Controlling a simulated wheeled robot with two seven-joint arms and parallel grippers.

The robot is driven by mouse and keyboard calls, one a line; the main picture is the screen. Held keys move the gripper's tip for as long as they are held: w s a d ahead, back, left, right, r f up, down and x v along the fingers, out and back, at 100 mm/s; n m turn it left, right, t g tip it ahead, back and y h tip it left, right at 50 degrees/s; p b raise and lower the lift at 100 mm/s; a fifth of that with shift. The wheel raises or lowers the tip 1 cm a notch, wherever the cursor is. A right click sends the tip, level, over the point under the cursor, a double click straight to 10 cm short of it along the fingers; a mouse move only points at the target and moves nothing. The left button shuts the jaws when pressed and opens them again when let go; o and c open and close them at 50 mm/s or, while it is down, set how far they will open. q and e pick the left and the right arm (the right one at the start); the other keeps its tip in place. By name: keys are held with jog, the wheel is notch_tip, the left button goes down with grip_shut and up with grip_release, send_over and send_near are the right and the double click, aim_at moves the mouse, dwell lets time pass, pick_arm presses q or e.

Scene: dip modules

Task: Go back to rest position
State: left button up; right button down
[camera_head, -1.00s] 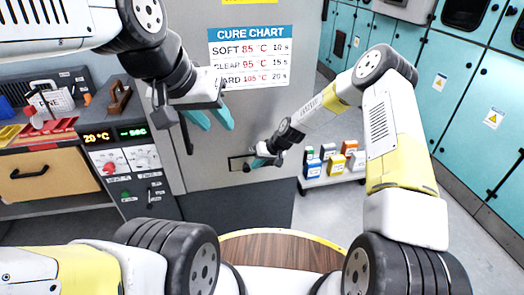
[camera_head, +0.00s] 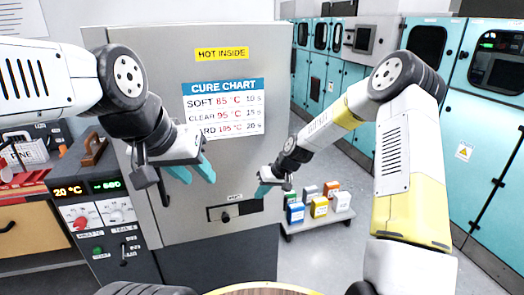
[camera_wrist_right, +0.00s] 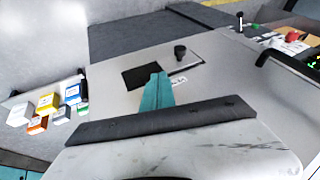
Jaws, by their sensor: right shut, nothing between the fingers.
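My left gripper (camera_head: 192,173) hangs in front of the grey cabinet, below and left of the cure chart (camera_head: 223,108). Its two teal fingers stand apart with nothing between them. My right gripper (camera_head: 264,189) is in front of the cabinet's lower right part, near the small dark slot with a black knob (camera_head: 226,214). In the right wrist view its teal fingers (camera_wrist_right: 156,92) are together and hold nothing. They overlap the dark slot panel there; I cannot tell whether they touch it.
A grey cabinet (camera_head: 165,66) fills the middle. A low shelf with several small coloured boxes (camera_head: 320,208) stands to its right. A control panel (camera_head: 100,212) with dials and displays is at the left. Teal cabinets (camera_head: 470,150) line the right side, with open grey floor before them.

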jog(key=s+d+r+t+h, duration=0.1)
jog(key=s+d+r, duration=0.25)
jog(key=r, duration=0.35)
jog(key=s+d+r+m+h, duration=0.1)
jog(key=s+d+r, duration=0.25)
jog(key=r, duration=0.25)
jog(key=s+d+r+t+h, duration=0.1)
jog(key=s+d+r, duration=0.25)
jog(key=r, duration=0.35)
jog(key=s+d+r+m, duration=0.1)
jog(key=s+d+r, duration=0.2)
jog(key=s, duration=0.7)
jog(key=s+d+r+m+t, duration=0.1)
jog(key=s+r, duration=0.4)
jog(key=s, duration=0.5)
jog(key=shift+s+d+r+m+t+h, duration=0.25)
jog(key=shift+d+m, duration=0.35)
jog(key=shift+d, duration=0.6)
jog(key=shift+w+a, duration=0.1)
jog(key=shift+w, duration=0.05)
